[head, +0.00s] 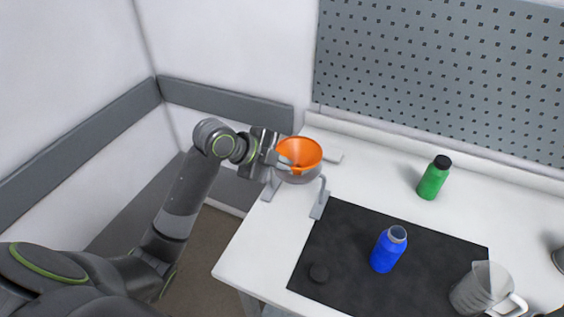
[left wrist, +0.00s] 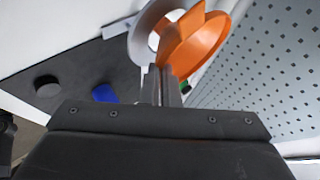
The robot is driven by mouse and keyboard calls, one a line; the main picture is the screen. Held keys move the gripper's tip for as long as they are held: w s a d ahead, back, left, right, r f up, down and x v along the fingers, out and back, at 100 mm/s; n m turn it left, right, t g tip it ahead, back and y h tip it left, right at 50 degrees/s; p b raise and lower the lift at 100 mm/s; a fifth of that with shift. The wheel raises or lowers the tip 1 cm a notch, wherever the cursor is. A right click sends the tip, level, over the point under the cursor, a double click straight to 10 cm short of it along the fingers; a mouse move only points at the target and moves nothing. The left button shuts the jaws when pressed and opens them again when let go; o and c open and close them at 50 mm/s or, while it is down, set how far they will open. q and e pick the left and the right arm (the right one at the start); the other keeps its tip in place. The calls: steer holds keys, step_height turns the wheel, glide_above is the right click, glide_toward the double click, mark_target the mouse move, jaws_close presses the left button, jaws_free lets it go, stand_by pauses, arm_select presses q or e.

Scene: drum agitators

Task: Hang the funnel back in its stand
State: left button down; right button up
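The orange funnel (head: 301,150) is at the back left of the table, mouth up, over the grey ring stand (head: 320,205). I cannot tell whether it rests in the ring or is held just above it. My left gripper (head: 283,162) is at the funnel's left rim. In the left wrist view its fingers (left wrist: 165,86) are close together with the funnel (left wrist: 195,45) at their tips, so they look shut on the rim. The pale ring (left wrist: 140,32) shows beside and partly behind the funnel there. My right gripper is out of view.
A black mat (head: 345,245) holds a blue open bottle (head: 387,252), a dark cap (head: 319,272) and a clear jug (head: 478,290). A green bottle (head: 432,180) stands behind the mat. A perforated panel (head: 450,75) rises behind the table. White tabletop (head: 375,175) is free right of the stand.

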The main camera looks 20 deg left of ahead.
arm_select(q)
steer(key=shift+f, duration=0.3)
stand_by(0.4)
steer(key=c, duration=1.3)
jaws_free()
steer(key=shift+r, duration=0.1)
steer(key=shift+s+a+r+p, duration=0.25)
steer(key=shift+s+r+p, duration=0.7)
steer(key=shift+r+p, duration=0.25)
steer(key=shift+s+a+r+p, duration=0.25)
steer(key=shift+s+r+p, duration=0.75)
steer(key=shift+p, duration=0.3)
